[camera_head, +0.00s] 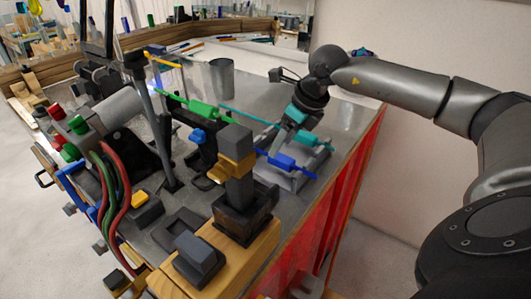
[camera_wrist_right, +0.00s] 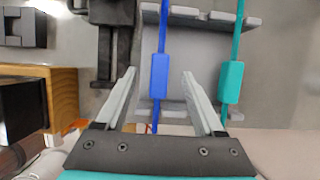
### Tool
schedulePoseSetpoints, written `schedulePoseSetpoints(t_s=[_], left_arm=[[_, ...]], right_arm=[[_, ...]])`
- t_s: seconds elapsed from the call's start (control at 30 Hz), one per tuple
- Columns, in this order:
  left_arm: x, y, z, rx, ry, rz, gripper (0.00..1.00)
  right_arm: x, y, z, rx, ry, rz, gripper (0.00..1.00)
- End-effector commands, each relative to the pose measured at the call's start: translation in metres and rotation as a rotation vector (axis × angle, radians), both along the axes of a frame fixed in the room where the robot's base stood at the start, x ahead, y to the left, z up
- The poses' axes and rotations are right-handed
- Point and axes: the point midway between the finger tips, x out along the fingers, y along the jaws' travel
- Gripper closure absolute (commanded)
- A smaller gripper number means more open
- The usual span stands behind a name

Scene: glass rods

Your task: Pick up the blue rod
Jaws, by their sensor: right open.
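The blue rod (camera_head: 284,161) has a thick blue block on its thin shaft and lies across a grey rack (camera_head: 302,182) on the metal table. In the right wrist view, the blue rod (camera_wrist_right: 160,75) runs lengthwise between the two pale fingers of my right gripper (camera_wrist_right: 159,76), with a gap on each side. My right gripper (camera_head: 284,136) is open and empty, over the rack. A teal rod (camera_wrist_right: 231,82) lies on the same rack, to the right of the fingers. My left gripper is not in view.
A green rod (camera_head: 205,108) is held left of the rack. A dark clamp block with a tan band (camera_head: 236,168) stands close to the rack's left side. A grey cup (camera_head: 222,77) stands farther back. The table's red-sided edge (camera_head: 338,185) is to the right.

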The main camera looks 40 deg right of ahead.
Motion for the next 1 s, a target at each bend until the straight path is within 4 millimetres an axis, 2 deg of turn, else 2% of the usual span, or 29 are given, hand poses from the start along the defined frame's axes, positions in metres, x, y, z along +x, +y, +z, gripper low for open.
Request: schedulePoseSetpoints(t_s=[0.3, 0.6, 1.0], left_arm=[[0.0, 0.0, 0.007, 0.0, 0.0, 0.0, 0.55], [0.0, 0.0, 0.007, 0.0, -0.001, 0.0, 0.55], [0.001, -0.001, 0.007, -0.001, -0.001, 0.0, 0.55]], right_arm=[[0.016, 0.005, -0.04, 0.002, 0.003, 0.0, 0.3], [0.017, 0.005, -0.045, 0.001, 0.001, 0.0, 0.31], [0.017, 0.005, -0.044, 0.001, 0.001, 0.0, 0.76]])
